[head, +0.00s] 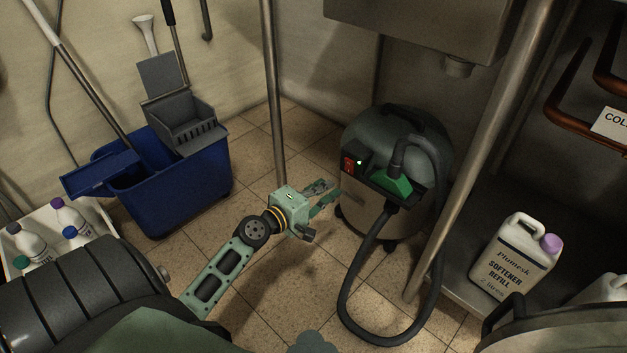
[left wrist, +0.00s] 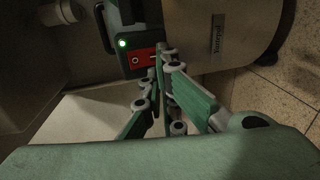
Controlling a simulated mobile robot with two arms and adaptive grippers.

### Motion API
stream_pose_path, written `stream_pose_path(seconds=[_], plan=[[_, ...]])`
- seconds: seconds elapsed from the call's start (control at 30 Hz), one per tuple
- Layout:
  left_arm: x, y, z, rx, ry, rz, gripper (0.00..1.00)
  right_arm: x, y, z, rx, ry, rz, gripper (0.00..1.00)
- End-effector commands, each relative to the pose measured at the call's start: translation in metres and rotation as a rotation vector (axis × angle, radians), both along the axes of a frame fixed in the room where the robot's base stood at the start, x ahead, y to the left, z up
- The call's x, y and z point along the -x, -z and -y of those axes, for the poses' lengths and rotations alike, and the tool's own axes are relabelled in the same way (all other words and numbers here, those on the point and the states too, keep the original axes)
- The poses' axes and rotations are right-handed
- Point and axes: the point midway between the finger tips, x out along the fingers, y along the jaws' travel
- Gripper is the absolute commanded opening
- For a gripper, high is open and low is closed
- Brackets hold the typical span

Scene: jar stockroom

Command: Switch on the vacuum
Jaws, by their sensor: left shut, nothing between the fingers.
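The vacuum (head: 358,212) stands on the tiled floor under a steel basin, with a dark rounded top, a beige drum and a black hose. A red switch (head: 348,164) sits on the left of its dark front housing. A small green light (head: 360,162) beside the switch is lit. In the left wrist view, the red switch (left wrist: 141,59) and the lit green light (left wrist: 123,43) show close up. My left gripper (head: 334,190) is shut and empty, just below and left of the switch. In the left wrist view its fingertips (left wrist: 160,52) overlap the switch's right edge; contact cannot be told.
A metal pole (head: 273,90) rises left of the vacuum, and a thicker one (head: 487,120) stands to its right. A blue mop bucket (head: 185,195) is at left. A softener jug (head: 513,257) sits on a low shelf at right. The hose (head: 345,300) loops over the floor.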

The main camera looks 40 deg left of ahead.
Motion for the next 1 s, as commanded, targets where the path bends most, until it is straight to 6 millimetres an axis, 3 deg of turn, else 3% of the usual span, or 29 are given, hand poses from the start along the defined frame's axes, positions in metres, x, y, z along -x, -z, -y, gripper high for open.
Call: stream_pose_path(seconds=[0.1,0.33,1.0], plan=[[0.023,-0.002,-0.001,0.0,0.0,-0.003,0.0,0.0,0.0,0.0,0.0,0.0,0.0,0.4],[0.046,-0.006,-0.004,0.001,0.0,-0.001,0.0,0.0,0.0,0.0,0.0,0.0,0.0,0.4],[0.049,-0.007,-0.004,0.001,0.0,0.0,0.0,0.0,0.0,0.0,0.0,0.0,-0.001,0.4]])
